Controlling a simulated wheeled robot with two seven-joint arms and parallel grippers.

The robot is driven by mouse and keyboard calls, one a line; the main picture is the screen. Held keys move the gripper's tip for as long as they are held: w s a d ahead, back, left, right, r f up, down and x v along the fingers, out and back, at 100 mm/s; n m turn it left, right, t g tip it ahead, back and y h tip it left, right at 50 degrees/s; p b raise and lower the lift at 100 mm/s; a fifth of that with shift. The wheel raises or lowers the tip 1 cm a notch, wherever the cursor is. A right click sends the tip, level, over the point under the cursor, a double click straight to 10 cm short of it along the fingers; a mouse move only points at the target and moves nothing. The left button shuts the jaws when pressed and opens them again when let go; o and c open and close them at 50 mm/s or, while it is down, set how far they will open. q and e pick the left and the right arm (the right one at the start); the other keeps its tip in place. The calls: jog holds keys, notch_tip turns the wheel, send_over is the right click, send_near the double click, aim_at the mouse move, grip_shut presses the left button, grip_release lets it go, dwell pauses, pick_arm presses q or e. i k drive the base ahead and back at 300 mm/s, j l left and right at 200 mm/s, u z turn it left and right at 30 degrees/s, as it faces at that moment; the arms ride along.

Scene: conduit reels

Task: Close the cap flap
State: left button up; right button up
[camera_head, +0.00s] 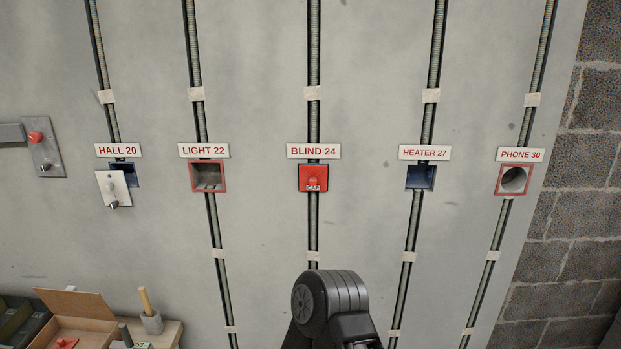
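A red cover (313,177) with a small knob and what looks like the word CAP on its lower part sits at the wall box under the BLIND 24 label (313,151). It appears to lie over the box front, but I cannot tell whether it is fully shut. No other part marked as a cap shows. A black rounded arm link of mine (331,298) rises at the bottom middle, below the red cover and apart from it. Neither of my grippers is in view.
Open boxes sit under LIGHT 22 (208,177), HEATER 27 (421,177) and PHONE 30 (513,180). A white plate (113,188) hangs partly over the HALL 20 box. A lever plate (43,147) is at left. An open carton (77,317) and mallet-like handle stand bottom left.

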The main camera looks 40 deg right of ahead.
aim_at(69, 301)
jog(key=i+j+z, duration=0.8)
jog(key=l, duration=0.1)
